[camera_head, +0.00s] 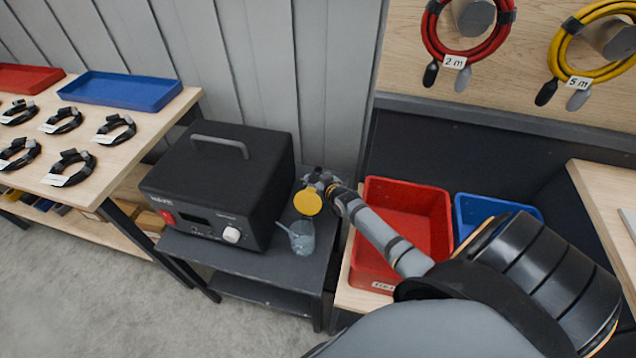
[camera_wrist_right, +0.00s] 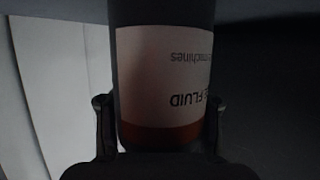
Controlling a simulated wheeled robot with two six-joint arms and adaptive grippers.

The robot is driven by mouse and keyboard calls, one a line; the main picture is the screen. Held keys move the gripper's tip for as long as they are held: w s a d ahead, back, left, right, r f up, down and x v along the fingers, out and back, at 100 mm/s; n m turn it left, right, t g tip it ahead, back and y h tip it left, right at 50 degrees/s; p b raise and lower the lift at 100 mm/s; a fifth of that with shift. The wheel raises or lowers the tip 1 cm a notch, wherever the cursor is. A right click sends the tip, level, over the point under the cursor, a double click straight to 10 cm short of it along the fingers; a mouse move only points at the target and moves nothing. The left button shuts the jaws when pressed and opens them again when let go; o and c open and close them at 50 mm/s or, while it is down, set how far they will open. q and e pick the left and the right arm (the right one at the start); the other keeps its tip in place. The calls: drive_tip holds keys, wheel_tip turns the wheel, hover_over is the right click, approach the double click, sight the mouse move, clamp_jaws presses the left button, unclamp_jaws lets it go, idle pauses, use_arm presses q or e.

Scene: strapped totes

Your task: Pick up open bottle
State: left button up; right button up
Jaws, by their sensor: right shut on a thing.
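My right gripper (camera_head: 320,180) is above the dark bench beside the black machine. In the right wrist view its two fingers stand on either side of a dark bottle (camera_wrist_right: 165,140), shut on it. The bottle has a pale label (camera_wrist_right: 160,75) with upside-down lettering, including "FLUID" and "machines", and a reddish-brown band below. My left gripper is out of view.
A clear cup (camera_head: 302,238) with a thin stick stands on the dark bench (camera_head: 270,265) just below the gripper. The black machine (camera_head: 222,180) is close on the left. A red tote (camera_head: 440,215) and a blue tote (camera_head: 475,208) are on the right.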

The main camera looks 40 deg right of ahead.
drive_tip(key=shift+r, duration=0.15)
drive_tip(key=shift+r+p, duration=0.55)
drive_tip(key=shift+r, duration=0.3)
drive_tip(key=shift+r+p, duration=1.8)
drive_tip(key=shift+r, duration=6.2)
